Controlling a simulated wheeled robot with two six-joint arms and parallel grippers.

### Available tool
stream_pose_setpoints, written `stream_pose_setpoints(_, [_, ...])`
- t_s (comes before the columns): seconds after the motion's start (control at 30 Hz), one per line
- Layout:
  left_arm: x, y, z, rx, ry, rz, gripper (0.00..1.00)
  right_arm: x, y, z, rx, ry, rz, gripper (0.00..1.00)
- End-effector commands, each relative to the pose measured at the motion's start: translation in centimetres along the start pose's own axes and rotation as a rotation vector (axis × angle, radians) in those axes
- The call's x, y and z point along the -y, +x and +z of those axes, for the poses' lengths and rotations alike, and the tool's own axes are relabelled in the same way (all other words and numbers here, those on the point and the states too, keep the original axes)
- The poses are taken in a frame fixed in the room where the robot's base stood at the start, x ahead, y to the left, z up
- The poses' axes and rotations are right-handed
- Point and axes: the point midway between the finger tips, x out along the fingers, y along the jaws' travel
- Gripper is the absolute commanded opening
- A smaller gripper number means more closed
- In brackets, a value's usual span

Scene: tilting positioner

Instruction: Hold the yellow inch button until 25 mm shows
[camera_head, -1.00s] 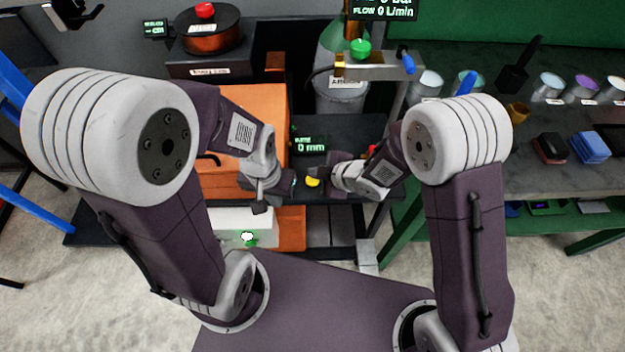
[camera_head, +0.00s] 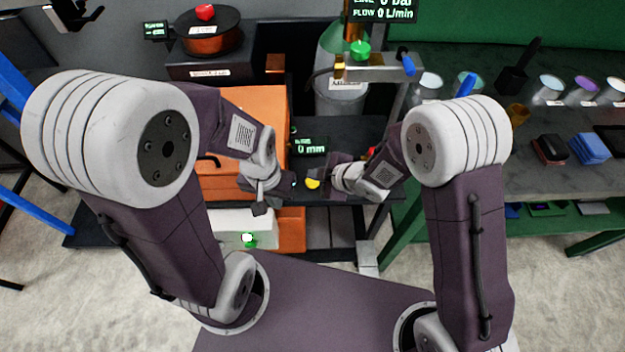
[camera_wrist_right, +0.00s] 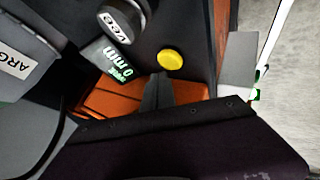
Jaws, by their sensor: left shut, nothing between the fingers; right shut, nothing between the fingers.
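The yellow inch button (camera_head: 312,184) is a round cap on the dark positioner panel, and it also shows in the right wrist view (camera_wrist_right: 170,60). The lit display (camera_head: 311,147) beside it reads 0 mm; the right wrist view shows it at an angle (camera_wrist_right: 110,60). My right gripper (camera_head: 316,172) is shut and empty, very near the button. In the right wrist view its dark fingertips (camera_wrist_right: 160,80) appear just below the button; I cannot tell any contact. My left gripper (camera_head: 260,208) is shut and empty, left of the button, above a white box.
A dark round knob (camera_wrist_right: 122,20) stands beside the display in the right wrist view. An orange cabinet (camera_head: 240,110) is behind my left arm. A grey cylinder (camera_head: 341,97) stands behind the panel. A workbench (camera_head: 480,160) with cups is at right.

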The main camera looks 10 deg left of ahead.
Motion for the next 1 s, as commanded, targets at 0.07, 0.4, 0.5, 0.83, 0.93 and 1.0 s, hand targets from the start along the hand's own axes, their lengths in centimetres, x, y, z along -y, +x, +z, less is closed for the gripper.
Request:
stream_pose_setpoints(0.07, [0.0,0.0,0.0,0.0,0.0,0.0,0.0,0.0,0.0,0.0,0.0,0.0,0.0,0.0])
stream_pose_setpoints(0.4, [0.0,0.0,0.0,0.0,0.0,0.0,0.0,0.0,0.0,0.0,0.0,0.0,0.0,0.0])
stream_pose_setpoints(0.5, [0.0,0.0,0.0,0.0,0.0,0.0,0.0,0.0,0.0,0.0,0.0,0.0,0.0,0.0])
stream_pose_setpoints(0.83, [0.01,0.67,0.07,0.0,0.0,0.0,0.0,0.36,0.49,0.36,0.0,0.0,0.0,0.0])
stream_pose_setpoints(0.93, [0.02,0.9,0.09,0.0,0.0,0.0,0.0,0.49,0.66,0.49,0.0,0.0,0.0,0.0])
stream_pose_setpoints(1.0, [0.02,0.82,0.09,0.0,0.0,0.0,0.0,0.44,0.61,0.44,0.0,0.0,0.0,0.0])
